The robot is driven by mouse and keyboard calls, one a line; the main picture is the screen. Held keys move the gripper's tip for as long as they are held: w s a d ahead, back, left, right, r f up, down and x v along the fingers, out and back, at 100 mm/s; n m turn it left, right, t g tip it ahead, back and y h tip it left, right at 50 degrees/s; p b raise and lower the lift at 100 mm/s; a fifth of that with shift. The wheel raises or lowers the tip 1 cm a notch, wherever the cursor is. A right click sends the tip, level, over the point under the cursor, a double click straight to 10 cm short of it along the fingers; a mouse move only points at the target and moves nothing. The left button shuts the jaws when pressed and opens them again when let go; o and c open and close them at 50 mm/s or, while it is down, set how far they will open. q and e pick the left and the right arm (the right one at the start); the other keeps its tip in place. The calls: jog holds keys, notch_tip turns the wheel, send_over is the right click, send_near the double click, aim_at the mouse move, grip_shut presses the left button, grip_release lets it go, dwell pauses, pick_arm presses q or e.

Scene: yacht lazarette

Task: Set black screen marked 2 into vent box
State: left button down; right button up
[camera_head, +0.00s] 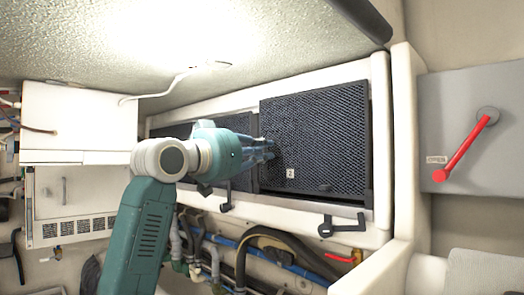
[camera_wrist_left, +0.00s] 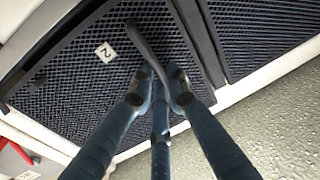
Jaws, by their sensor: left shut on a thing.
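The black mesh screen marked 2 (camera_head: 325,125) stands at the right half of the white vent box (camera_head: 275,214). Its white label is at the lower left of the mesh, and the label also shows on the screen in the left wrist view (camera_wrist_left: 72,88). My left gripper (camera_head: 271,150) is at the screen's left edge, shut on a dark strip or grip of the screen. In the left wrist view the fingers (camera_wrist_left: 158,88) close around that dark strip. A dark gap shows along the screen's lower edge; I cannot tell whether it is fully seated.
Another black mesh screen (camera_head: 238,123) fills the left half of the box, partly behind my gripper. Black latches (camera_head: 340,226) (camera_head: 227,196) sit on the lower rail. A grey panel with a red handle (camera_head: 467,147) is at the right. Hoses (camera_head: 275,240) run below.

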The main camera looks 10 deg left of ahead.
pick_arm(q)
jog(key=shift+f+b, duration=0.75)
jog(key=shift+f, duration=0.35)
jog(key=c, duration=1.6)
grip_release()
jog(key=v, duration=1.2)
jog(key=shift+s, duration=0.1)
